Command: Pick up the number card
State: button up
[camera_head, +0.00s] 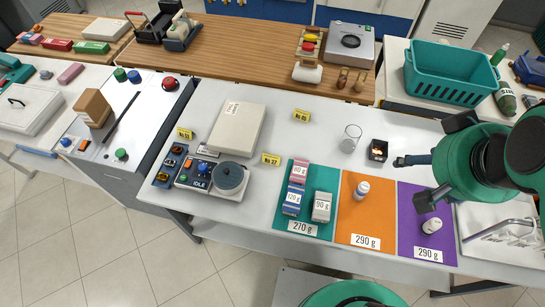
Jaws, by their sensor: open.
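Several small yellow number cards stand on the white table. One card (185,133) is at the left, by the row of dark items. Another card (271,159) is right of the device with the round grey plate. A third card (301,115) is farther back, right of the white box. Their print is small and hard to read. My gripper (411,181) is at the right, above the orange and purple mats, with its dark fingers apart and pointing left. Nothing shows between them. It is well away from all the cards.
Small labelled boxes (321,207) stand on the green mat; white bottles stand on the orange mat (357,215) and purple mat. A clear glass (351,138) and a small black item (378,150) stand between my gripper and the cards. A teal basket (450,72) is behind.

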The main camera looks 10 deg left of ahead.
jog(key=w+a+f+m+g, duration=0.25)
jog(key=w+a+m, duration=0.35)
jog(key=w, duration=0.5)
jog(key=m+g+b, duration=0.3)
jog(key=m, duration=0.9)
send_over(271, 158)
notch_tip(271, 158, down, 31)
jog(key=shift+f, duration=0.15)
jog(key=shift+f+b, duration=0.6)
jog(key=shift+f, duration=3.55)
jog(key=shift+f, duration=0.15)
